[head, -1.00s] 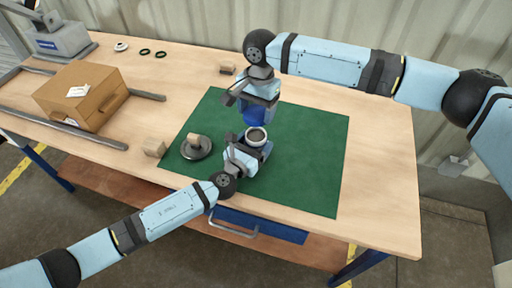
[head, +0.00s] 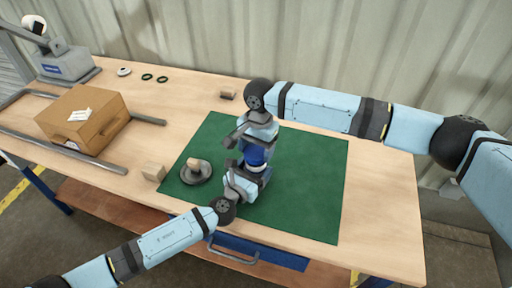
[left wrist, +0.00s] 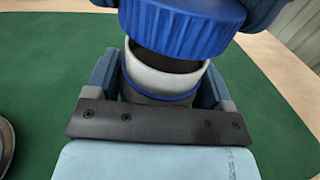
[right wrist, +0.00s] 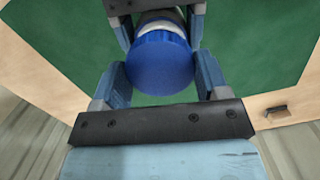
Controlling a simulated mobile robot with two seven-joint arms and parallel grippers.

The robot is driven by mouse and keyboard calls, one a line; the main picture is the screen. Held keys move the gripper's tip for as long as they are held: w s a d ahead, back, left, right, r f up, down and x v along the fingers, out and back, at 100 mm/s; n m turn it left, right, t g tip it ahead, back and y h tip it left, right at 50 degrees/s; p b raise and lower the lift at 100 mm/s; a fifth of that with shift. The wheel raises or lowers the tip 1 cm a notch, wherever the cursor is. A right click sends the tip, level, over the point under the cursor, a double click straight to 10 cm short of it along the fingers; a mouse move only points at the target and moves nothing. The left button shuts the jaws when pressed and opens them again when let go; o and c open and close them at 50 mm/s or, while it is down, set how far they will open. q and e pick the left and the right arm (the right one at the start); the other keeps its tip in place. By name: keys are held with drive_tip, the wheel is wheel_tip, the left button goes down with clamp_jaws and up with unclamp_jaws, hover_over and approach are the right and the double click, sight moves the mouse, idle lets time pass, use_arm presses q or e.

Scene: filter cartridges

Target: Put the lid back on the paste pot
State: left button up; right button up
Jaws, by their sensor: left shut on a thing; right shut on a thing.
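The paste pot (left wrist: 160,84) is a pale grey-white cylinder with a blue band and a dark open mouth. It stands at the green mat, and my left gripper (head: 246,182) is shut around its body. The blue ribbed lid (left wrist: 182,24) is held in my right gripper (right wrist: 160,72), directly above the pot. In the left wrist view the lid is slightly tilted, with a gap between it and the rim at the front. In the head view the lid (head: 255,155) hides most of the pot (head: 256,168). In the right wrist view the lid's round top shows between the fingers.
On the green mat (head: 305,180), left of the grippers, is a round grey dish (head: 196,179) with a wooden-topped piece in it. A wooden block (head: 154,172) sits beside the mat. A cardboard box (head: 84,118) and dark rings (head: 147,77) lie further left. The mat's right side is clear.

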drive_tip(key=shift+f, duration=0.15)
drive_tip(key=shift+f, duration=0.75)
drive_tip(key=shift+f, duration=0.6)
use_arm(q)
drive_tip(key=c, duration=0.5)
drive_tip(key=shift+o, duration=0.2)
use_arm(e)
drive_tip(key=m, duration=0.3)
drive_tip(key=shift+m, duration=0.3)
drive_tip(key=m, duration=0.3)
drive_tip(key=shift+t+y, duration=0.3)
drive_tip(key=o, duration=0.9)
